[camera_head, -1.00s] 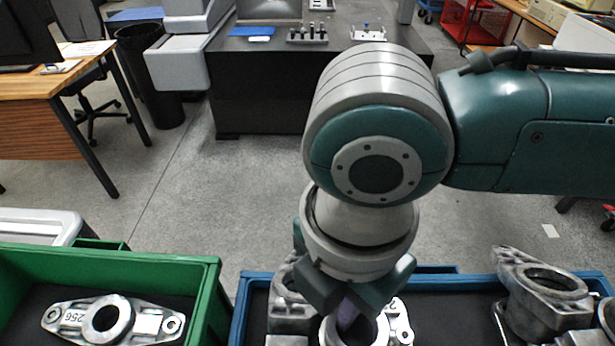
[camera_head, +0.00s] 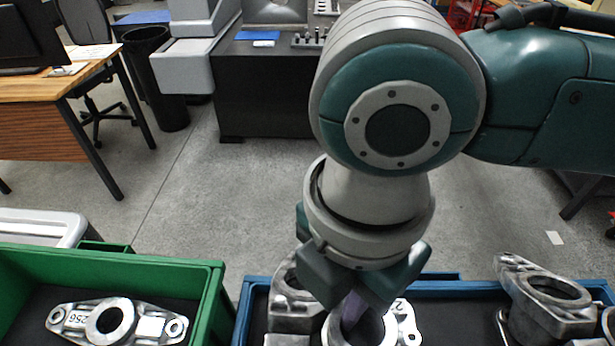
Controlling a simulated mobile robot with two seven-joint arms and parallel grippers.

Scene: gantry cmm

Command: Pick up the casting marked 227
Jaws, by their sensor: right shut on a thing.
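My right gripper (camera_head: 356,312) points down into the blue bin (camera_head: 448,292), with its fingers at the ring of a grey metal casting (camera_head: 405,322). It is shut on this casting, whose number I cannot read because the wrist and fingers cover much of it. Another casting (camera_head: 290,312) is close on its left in the same bin. A casting marked 256 (camera_head: 62,316) lies flat in the green bin (camera_head: 120,266) at the left. No mark 227 is readable. My left gripper is not in view.
More castings (camera_head: 545,298) crowd the right side of the blue bin; dark bare floor shows between them and the gripper. The green bin's wall stands close to the left. A dark machine table (camera_head: 270,95) and a desk (camera_head: 50,85) stand beyond open grey floor.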

